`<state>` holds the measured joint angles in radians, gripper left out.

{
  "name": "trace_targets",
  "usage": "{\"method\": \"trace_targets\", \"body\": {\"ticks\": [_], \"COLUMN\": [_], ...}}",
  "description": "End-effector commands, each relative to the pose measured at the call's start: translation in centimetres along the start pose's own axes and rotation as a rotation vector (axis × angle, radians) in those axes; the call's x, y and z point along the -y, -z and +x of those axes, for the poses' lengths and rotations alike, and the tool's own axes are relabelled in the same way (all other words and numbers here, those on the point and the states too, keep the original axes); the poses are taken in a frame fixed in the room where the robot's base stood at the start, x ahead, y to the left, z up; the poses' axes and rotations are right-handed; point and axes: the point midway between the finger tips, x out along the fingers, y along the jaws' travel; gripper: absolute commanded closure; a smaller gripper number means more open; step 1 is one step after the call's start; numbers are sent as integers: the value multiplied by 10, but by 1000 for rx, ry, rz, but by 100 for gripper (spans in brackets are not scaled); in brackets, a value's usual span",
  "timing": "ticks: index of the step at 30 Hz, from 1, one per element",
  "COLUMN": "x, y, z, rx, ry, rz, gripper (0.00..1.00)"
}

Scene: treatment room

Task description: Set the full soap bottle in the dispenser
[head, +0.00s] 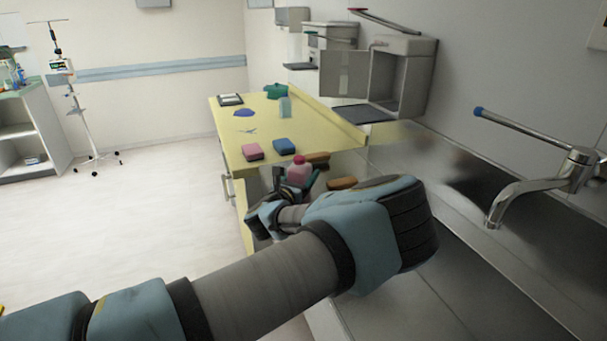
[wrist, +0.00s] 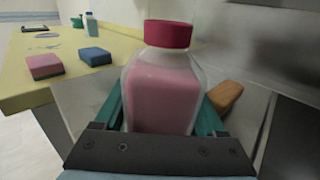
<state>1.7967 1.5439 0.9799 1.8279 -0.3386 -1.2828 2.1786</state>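A clear bottle filled with pink liquid, with a red cap (head: 299,170), is upright between the teal fingers of my gripper (wrist: 160,118). The fingers lie against both sides of the bottle, which fills the middle of the wrist view (wrist: 165,88). In the head view my wrist partly hides the gripper and the bottle's lower part. A wall dispenser (head: 413,48) at upper right has its front door (head: 344,73) swung open, and its inside looks empty. The bottle is apart from it, nearer to me.
A yellow counter (head: 231,123) holds a pink sponge (head: 252,151), a blue sponge (head: 283,145) and a pale bluish bottle (head: 284,107). Brown brushes (head: 342,183) lie near my gripper. A tap (head: 530,190) with a blue-tipped lever overhangs the steel sink at right. More wall dispensers (head: 329,38) hang farther back.

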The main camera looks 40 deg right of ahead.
Motion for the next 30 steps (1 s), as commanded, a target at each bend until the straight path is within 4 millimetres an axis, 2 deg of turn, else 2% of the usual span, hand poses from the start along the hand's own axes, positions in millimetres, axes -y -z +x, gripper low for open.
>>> {"method": "trace_targets", "body": {"ticks": [1,7,17,23,30], "x": [0,0,0,0,0], "y": [0,0,-5,1,1], "z": [0,0,0,-30,-82], "rx": [0,0,0,-2,-1], "ry": [0,0,0,-2,-1], "rz": [0,0,0,1,2], "gripper": [22,0,0,0,0]}}
